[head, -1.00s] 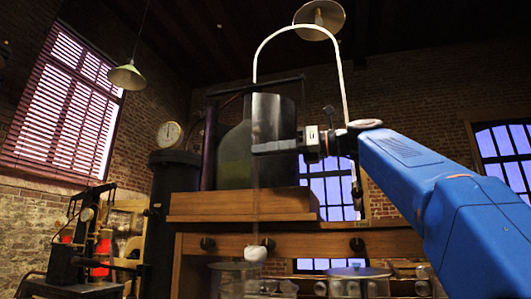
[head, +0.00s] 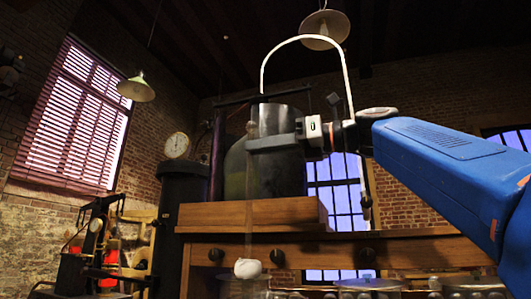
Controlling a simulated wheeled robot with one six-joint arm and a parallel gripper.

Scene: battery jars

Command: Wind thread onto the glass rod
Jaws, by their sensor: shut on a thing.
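My gripper (head: 252,138) is at the middle of the view, reaching in from the right. Its grey jaws are shut on a thin, see-through glass rod (head: 249,205) that hangs upright below them. A white lump that looks like thread (head: 248,268) surrounds the rod's lower end. It is in front of the wooden bench edge, over or in front of a glass jar (head: 250,290) that the bottom of the view cuts off. I cannot tell whether the lump touches the jar. The rod's upper part is hard to make out against the jaws.
A large greenish glass vessel (head: 236,168) stands behind my gripper on a wooden box (head: 250,213). A white hooped tube (head: 303,38) arches over it. A dark column with a gauge (head: 177,145) stands left. More jars line the bottom right.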

